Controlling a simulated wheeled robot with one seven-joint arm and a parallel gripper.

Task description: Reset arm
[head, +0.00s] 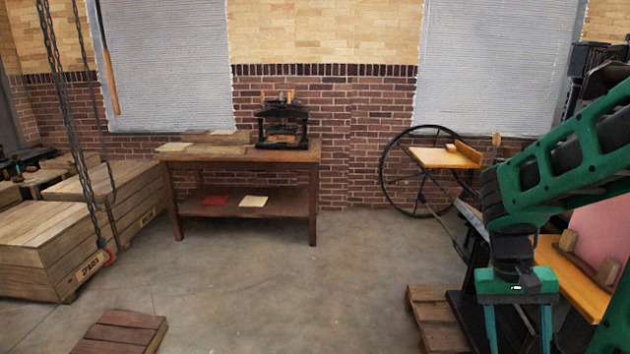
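My arm is green and black and comes in from the right edge. It bends down at a dark wrist joint, and my gripper (518,338) hangs below it at the bottom right. Its two green fingers stand apart with nothing seen between them, and the tips are cut off by the lower edge. The gripper is in front of a press with an orange-yellow wooden bed (578,280) and a pink panel (602,228). My arm hides part of this press. I cannot tell how far the gripper is from it.
A large black wheel (382,170) and a wooden board (440,157) stand behind the gripper. A wooden table (313,165) with a small black press (283,127) is at the back wall. Crates (40,237) and hanging chains (67,130) are left. The middle floor is clear.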

